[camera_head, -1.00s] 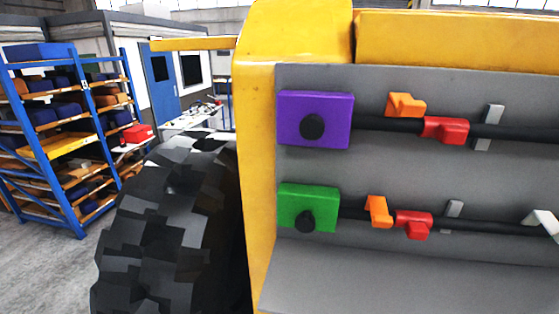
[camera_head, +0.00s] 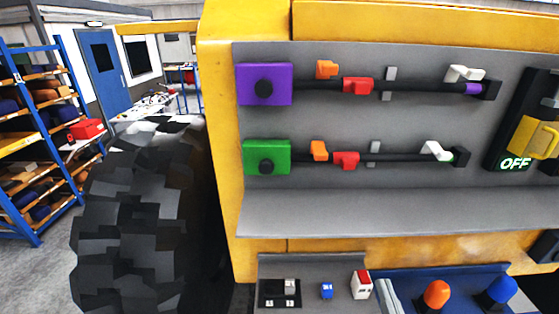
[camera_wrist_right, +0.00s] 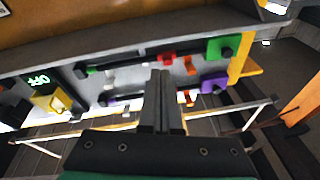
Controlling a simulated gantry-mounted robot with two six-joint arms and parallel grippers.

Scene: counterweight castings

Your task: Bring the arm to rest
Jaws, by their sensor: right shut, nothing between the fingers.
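My right gripper (camera_wrist_right: 160,75) shows in the right wrist view, in the lower middle. Its two dark fingers lie together, with nothing between them. Behind the fingertips in that view is the grey panel with its coloured fittings, which appears upside down. I cannot tell the exact gap between the fingertips and the panel. I cannot make out the right gripper for certain in the head view. My left gripper is in neither view.
The grey panel (camera_head: 330,205) carries a purple block (camera_head: 280,85), a green block (camera_head: 252,157), dark rods and a yellow handle (camera_head: 533,137) beside a lit "OFF". Below are a blue tray (camera_head: 440,272) and small switches. A large tyre (camera_head: 140,220) and blue shelving (camera_head: 62,110) stand left.

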